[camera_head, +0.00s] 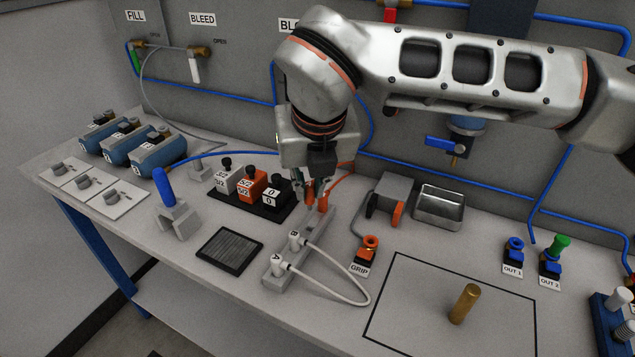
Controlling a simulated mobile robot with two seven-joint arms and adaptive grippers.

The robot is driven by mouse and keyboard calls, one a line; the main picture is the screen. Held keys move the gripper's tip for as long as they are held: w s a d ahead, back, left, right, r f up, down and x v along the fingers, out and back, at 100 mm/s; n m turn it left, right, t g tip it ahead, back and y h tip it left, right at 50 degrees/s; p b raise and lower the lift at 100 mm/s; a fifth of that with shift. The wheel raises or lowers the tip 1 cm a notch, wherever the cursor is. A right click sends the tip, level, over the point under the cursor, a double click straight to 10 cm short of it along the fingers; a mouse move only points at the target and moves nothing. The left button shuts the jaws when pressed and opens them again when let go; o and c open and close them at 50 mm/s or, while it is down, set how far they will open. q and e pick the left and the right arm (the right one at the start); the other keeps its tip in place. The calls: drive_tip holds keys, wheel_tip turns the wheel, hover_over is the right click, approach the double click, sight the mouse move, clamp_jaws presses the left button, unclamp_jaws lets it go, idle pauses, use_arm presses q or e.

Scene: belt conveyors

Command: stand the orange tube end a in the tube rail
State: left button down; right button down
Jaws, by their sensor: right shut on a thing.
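My right gripper (315,191) points down over the far end of the tube rail and is shut on an orange tube end (323,203). The orange tube (342,181) curves away behind the gripper. The tube rail (284,258) is a long grey bar; two white tube ends, marked A (277,264) and B (295,239), stand in its near part, joined by a white looped tube. The fingers partly hide the orange end, so I cannot tell whether it is seated in the rail or just above. My left gripper is not in view.
The orange GRIP fitting (370,243), a grey device (392,194) and a metal bin (440,205) are to the right. A brass cylinder (464,303) stands inside a black outlined square.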

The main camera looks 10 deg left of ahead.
sight(310, 204)
drive_tip(key=shift+f, duration=0.1)
idle(0.4)
drive_tip(key=shift+f+b, duration=0.3)
drive_tip(key=shift+f, duration=0.55)
wheel_tip(310, 204, down, 2)
drive_tip(key=shift+f+b, duration=0.1)
drive_tip(key=shift+b, duration=0.25)
drive_tip(key=shift+f, duration=0.15)
idle(0.6)
drive_tip(key=shift+f, duration=1.1)
idle(1.2)
